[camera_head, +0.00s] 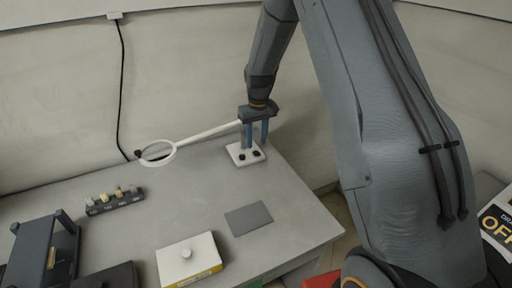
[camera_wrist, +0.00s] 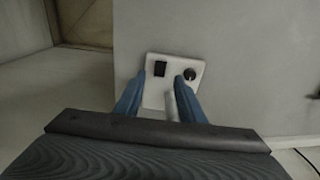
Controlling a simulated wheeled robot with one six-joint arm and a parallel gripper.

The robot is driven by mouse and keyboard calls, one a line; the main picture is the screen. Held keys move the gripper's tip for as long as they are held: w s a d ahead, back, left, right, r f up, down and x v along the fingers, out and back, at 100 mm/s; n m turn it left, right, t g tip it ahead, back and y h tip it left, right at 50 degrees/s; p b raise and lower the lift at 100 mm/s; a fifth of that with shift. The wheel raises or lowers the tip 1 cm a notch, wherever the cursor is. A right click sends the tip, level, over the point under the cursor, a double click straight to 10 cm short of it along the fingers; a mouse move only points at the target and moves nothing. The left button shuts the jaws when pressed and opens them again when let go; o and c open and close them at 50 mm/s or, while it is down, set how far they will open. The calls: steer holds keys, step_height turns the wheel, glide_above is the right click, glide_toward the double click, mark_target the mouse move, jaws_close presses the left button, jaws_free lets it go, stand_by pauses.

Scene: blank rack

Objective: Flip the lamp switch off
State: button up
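The lamp has a white ring head (camera_head: 158,152), a long white arm and a white base (camera_head: 236,156) near the table's back right. Two dark controls show on the base. In the wrist view the base (camera_wrist: 153,97) carries a black rectangular switch (camera_wrist: 160,68) at left and a round black knob (camera_wrist: 190,74) at right. My gripper (camera_head: 256,142) points down over the base, its blue fingers apart. In the wrist view my gripper (camera_wrist: 157,92) is open, with a pale post of the lamp near the right finger. Contact with the switch cannot be told.
Left on the grey table (camera_head: 180,205) are a dark rack (camera_head: 115,201) with several small pieces and a dark frame (camera_head: 45,250). A white box (camera_head: 188,260) with a knob and a grey mat (camera_head: 249,218) lie in front. A black cable (camera_head: 121,85) hangs on the wall.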

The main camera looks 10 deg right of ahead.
mark_target(257, 154)
step_height(257, 154, up, 4)
steer(key=shift+s+f+b, duration=0.1)
steer(key=shift+b, duration=0.35)
steer(key=s+r+m, duration=0.1)
steer(key=s+r, duration=0.1)
steer(key=s, duration=1.3)
steer(key=s+r+m, duration=0.1)
steer(key=s+r, duration=0.2)
steer(key=s, duration=1.2)
steer(key=shift+r+t, duration=0.3)
steer(key=shift+a, duration=0.1)
